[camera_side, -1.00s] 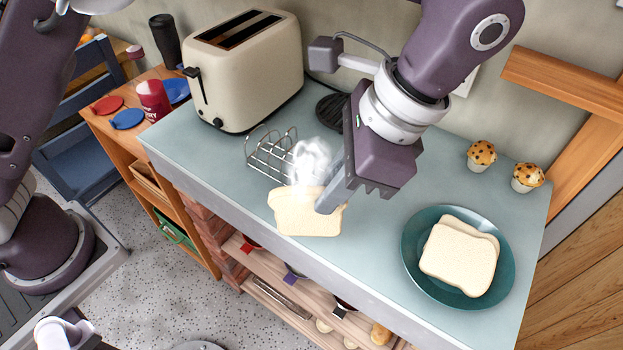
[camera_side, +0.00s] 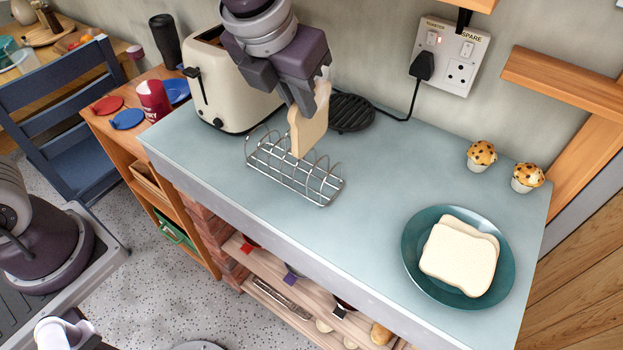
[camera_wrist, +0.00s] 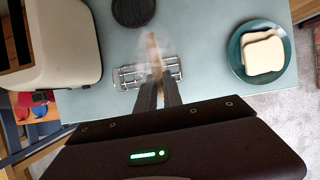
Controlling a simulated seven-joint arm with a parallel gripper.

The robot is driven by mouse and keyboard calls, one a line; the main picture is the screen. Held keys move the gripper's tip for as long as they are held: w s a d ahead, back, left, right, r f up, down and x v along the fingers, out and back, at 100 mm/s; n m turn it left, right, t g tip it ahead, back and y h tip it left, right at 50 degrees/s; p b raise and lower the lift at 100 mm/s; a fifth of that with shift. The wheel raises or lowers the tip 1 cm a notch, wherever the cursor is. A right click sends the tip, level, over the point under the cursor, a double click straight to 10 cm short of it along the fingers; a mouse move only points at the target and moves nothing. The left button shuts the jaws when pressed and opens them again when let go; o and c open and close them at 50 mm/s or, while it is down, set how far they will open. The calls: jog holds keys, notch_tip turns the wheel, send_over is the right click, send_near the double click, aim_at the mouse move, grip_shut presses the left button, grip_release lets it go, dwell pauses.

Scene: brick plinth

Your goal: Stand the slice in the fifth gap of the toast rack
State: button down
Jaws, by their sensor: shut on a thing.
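A slice of bread (camera_side: 309,122) is held upright, turned nearly edge-on to the side view. My gripper (camera_side: 303,95) is shut on it from above. The wire toast rack (camera_side: 322,188) stands on the pale blue counter, and the slice's lower edge shows over its middle part. I cannot tell whether that edge is above the wires or between them. In the wrist view, my gripper (camera_wrist: 157,92) and the blurred, edge-on slice (camera_wrist: 153,50) cover the middle of the rack (camera_wrist: 127,78). The rack's gaps look empty where visible.
A cream toaster (camera_side: 235,90) stands left of the rack, behind it. A dark round trivet (camera_side: 350,113) lies behind the rack. A teal plate (camera_side: 413,245) with more bread slices is at the right, with two muffins (camera_side: 482,155) beyond. Counter between rack and plate is clear.

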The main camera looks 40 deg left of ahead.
aim_at(301, 150)
notch_tip(301, 150, down, 10)
jog(key=shift+w+r, duration=0.1)
jog(key=shift+f, duration=0.2)
jog(key=c, duration=1.5)
grip_release()
jog(key=shift+r, duration=0.1)
